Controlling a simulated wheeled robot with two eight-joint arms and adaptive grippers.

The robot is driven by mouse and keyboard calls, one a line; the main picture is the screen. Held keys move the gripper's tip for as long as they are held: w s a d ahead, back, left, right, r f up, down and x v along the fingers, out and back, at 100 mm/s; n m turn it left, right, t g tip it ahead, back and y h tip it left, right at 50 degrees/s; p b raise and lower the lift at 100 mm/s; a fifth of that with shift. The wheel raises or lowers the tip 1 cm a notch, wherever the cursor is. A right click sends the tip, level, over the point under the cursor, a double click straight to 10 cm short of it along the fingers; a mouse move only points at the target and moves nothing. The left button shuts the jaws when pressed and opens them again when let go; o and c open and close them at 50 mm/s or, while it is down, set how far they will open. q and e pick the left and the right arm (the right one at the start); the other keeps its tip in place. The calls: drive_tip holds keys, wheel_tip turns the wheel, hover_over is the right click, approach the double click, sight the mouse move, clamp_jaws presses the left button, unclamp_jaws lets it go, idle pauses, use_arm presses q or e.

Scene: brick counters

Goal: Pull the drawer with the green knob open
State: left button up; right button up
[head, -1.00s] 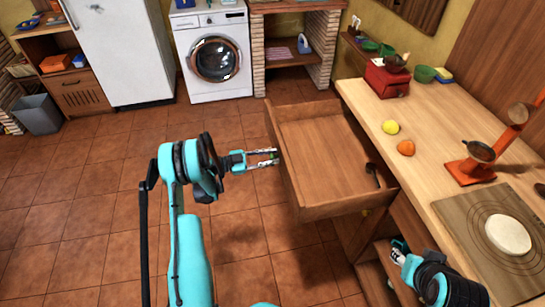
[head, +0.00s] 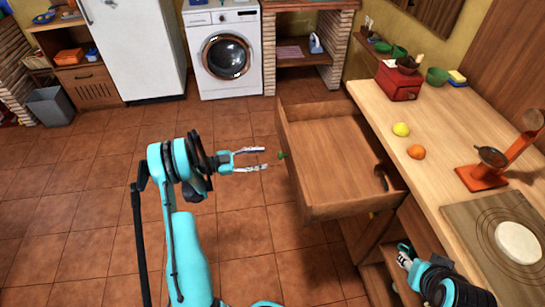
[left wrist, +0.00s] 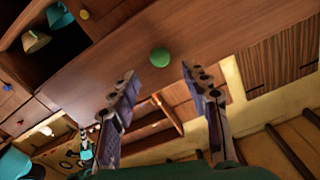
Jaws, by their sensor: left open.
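The wooden drawer (head: 335,165) stands far out from under the counter. Its green knob (head: 282,155) sits on the front panel facing my left arm. My left gripper (head: 266,160) is open and empty, its fingertips a short gap left of the knob in the head view. In the left wrist view, the green knob (left wrist: 160,57) lies beyond and between the two spread fingers (left wrist: 160,76), not visibly touched by them. My right gripper (head: 404,256) is at the lower right by the lower shelf; its jaws are too small to judge.
A dark utensil (head: 381,177) lies in the drawer. The counter (head: 445,155) carries a lemon (head: 401,129), an orange fruit (head: 416,151), a red box (head: 398,84) and a board (head: 480,225) with dough. The tiled floor around my left arm is clear.

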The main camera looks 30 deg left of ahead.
use_arm(q)
drive_tip(key=shift+v, duration=2.05)
drive_tip(key=w+d+r+n+g+y, duration=0.2)
drive_tip(key=w+d+r+n+y, duration=0.15)
drive_tip(key=d+r, duration=0.4)
drive_tip(key=s+d+r+n+g+y, duration=0.2)
drive_tip(key=s+d+r+n+y, duration=0.25)
drive_tip(key=d, duration=0.45)
drive_tip(key=s+d+r+n+y, duration=0.2)
drive_tip(key=s+n+y, duration=0.1)
drive_tip(key=s, duration=0.7)
drive_tip(key=s+d+r+n+y, duration=0.1)
drive_tip(key=s+d+n+y, duration=0.2)
drive_tip(key=s, duration=0.7)
drive_tip(key=shift+s+d+r+t+y, duration=0.2)
drive_tip(key=shift+s+r+t+y, duration=0.1)
drive_tip(key=shift+s+r, duration=0.1)
drive_tip(key=shift+f, duration=0.1)
